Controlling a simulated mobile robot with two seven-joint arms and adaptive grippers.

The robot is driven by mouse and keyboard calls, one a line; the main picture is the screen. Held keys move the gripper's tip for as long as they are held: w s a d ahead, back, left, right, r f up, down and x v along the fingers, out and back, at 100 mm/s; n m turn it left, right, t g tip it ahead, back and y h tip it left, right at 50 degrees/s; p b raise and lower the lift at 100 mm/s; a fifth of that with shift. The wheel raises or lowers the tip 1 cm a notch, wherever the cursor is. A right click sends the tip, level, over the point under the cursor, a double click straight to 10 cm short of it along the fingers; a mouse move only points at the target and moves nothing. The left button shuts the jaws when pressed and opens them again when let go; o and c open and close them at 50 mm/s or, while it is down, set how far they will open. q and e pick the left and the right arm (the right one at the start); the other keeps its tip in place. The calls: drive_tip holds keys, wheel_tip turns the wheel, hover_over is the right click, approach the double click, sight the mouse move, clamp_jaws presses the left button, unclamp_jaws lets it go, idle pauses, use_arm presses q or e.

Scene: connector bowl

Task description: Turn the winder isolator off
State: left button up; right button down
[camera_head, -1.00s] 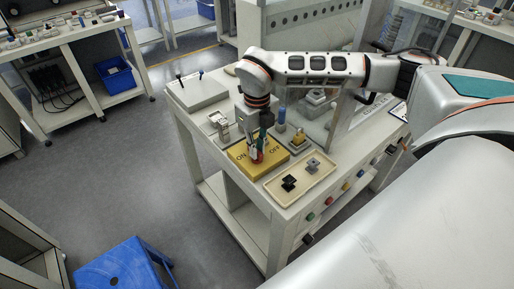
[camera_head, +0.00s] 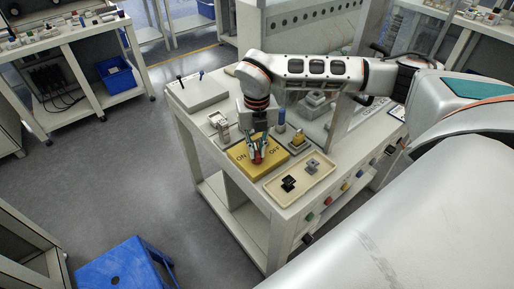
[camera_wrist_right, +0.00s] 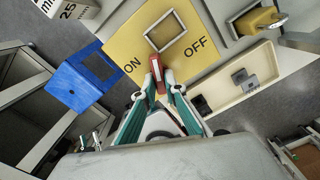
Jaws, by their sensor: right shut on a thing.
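The winder isolator is a yellow box (camera_head: 247,167) on the workbench, marked ON at its left and OFF at its right. Its yellow face also shows in the wrist view (camera_wrist_right: 124,40), with a pale square outline on it. The red handle (camera_wrist_right: 157,80) stands between the ON and OFF marks. My right gripper (camera_wrist_right: 159,86) has its teal-sided fingers shut on the red handle. In the head view the right gripper (camera_head: 257,152) comes down from above and partly hides the handle. My left gripper is not in view.
A cream tray (camera_head: 270,189) with a black and a grey part lies to the right of the isolator. A brass-coloured part (camera_head: 298,141) and a blue upright piece (camera_head: 281,119) stand behind. A blue stool (camera_head: 115,270) is on the floor at left.

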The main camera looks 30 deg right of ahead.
sight(257, 151)
drive_tip(key=m, duration=0.6)
drive_tip(key=shift+m, duration=0.3)
drive_tip(key=m, duration=0.6)
idle(0.4)
drive_tip(key=c, duration=2.1)
unclamp_jaws()
drive_tip(key=shift+r, duration=0.15)
wheel_tip(257, 151, up, 12)
drive_tip(key=shift+f, duration=0.1)
